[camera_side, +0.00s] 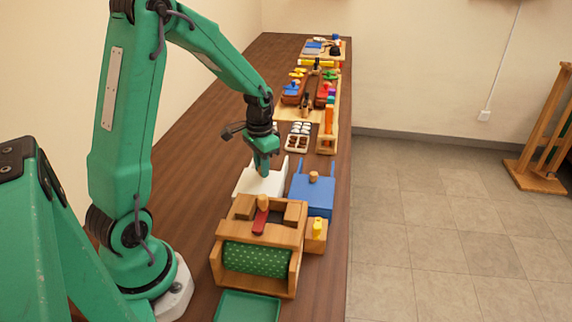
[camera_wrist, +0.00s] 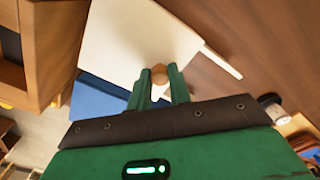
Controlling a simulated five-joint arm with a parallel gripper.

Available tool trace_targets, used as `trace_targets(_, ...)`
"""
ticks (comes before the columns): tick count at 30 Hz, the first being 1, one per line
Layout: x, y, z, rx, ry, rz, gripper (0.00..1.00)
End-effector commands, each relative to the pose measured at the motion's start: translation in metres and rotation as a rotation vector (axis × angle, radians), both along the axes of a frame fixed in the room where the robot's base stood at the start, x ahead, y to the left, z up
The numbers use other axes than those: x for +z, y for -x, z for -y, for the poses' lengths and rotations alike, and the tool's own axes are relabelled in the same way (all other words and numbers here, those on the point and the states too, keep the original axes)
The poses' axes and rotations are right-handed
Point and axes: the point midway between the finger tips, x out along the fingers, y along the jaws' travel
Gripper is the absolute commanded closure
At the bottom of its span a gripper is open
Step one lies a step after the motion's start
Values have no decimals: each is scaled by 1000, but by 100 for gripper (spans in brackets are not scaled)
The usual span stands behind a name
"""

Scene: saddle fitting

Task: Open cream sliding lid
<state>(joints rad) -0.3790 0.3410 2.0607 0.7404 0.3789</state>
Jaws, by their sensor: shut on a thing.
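The cream sliding lid (camera_side: 251,183) lies flat between the wooden frame and the parts tray, left of the blue lid. In the wrist view the cream lid (camera_wrist: 130,40) fills the upper middle, with a narrow arm reaching to the right. A small wooden knob (camera_wrist: 160,72) stands on it. My gripper (camera_side: 264,174) points down over the cream lid. In the wrist view my gripper (camera_wrist: 160,80) has its two fingers on either side of the knob, shut on it. In the side view the fingers hide the knob.
The blue lid (camera_side: 312,193) with its own wooden knob is close on the right. A wooden frame with a green dotted roller (camera_side: 256,260) stands in front, and a green tray (camera_side: 247,306) nearer. Fittings line the table behind. Bare tabletop (camera_side: 205,165) lies left.

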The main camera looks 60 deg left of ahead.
Motion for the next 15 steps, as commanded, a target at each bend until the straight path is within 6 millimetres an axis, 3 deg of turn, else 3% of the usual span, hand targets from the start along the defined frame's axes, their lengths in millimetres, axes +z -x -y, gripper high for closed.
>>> trace_targets(8,1,-7,-7,1,-1,2,100)
trace_targets(15,1,-30,-28,1,-1,3,100)
